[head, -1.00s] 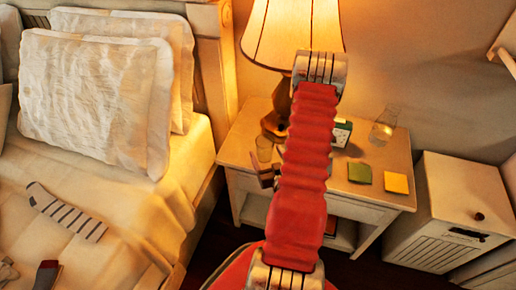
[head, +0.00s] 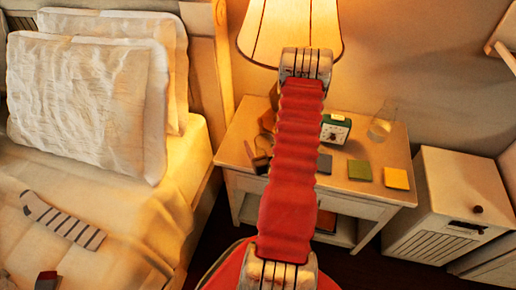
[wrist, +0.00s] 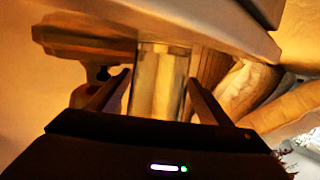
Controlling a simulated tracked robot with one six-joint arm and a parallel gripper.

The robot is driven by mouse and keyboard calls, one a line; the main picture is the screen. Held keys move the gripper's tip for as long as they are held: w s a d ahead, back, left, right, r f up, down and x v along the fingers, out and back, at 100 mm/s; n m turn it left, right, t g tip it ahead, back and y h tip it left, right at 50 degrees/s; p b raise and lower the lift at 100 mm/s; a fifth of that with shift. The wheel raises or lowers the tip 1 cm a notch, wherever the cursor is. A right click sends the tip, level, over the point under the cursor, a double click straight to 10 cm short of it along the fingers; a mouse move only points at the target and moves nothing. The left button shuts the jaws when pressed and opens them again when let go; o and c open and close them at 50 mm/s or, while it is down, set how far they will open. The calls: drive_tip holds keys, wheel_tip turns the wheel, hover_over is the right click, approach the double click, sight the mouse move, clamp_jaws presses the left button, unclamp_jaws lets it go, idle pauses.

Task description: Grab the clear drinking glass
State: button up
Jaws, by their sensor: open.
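In the wrist view a clear drinking glass (wrist: 160,95) shows between the two fingers of my open gripper (wrist: 160,77), with a gap at each side. Its lower part in that view is hidden by the gripper body. In the head view my gripper (head: 256,155) is partly hidden by my red arm, over the left part of the nightstand. A clear glass (head: 381,124) stands at the nightstand's back right, well apart from my gripper there. I cannot tell whether both views show the same glass.
The nightstand (head: 235,160) bears a lit lamp (head: 290,30), a green clock (head: 336,129) and dark, green (head: 359,170) and yellow (head: 396,178) squares. The bed (head: 130,210) is at the left. A white cabinet (head: 450,200) stands at the right.

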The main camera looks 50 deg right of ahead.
drive_tip(key=shift+w+d+f, duration=0.1)
drive_tip(key=shift+w+d, duration=0.2)
drive_tip(key=shift+d, duration=0.1)
drive_tip(key=c, duration=1.3)
drive_tip(key=shift+r, duration=5.05)
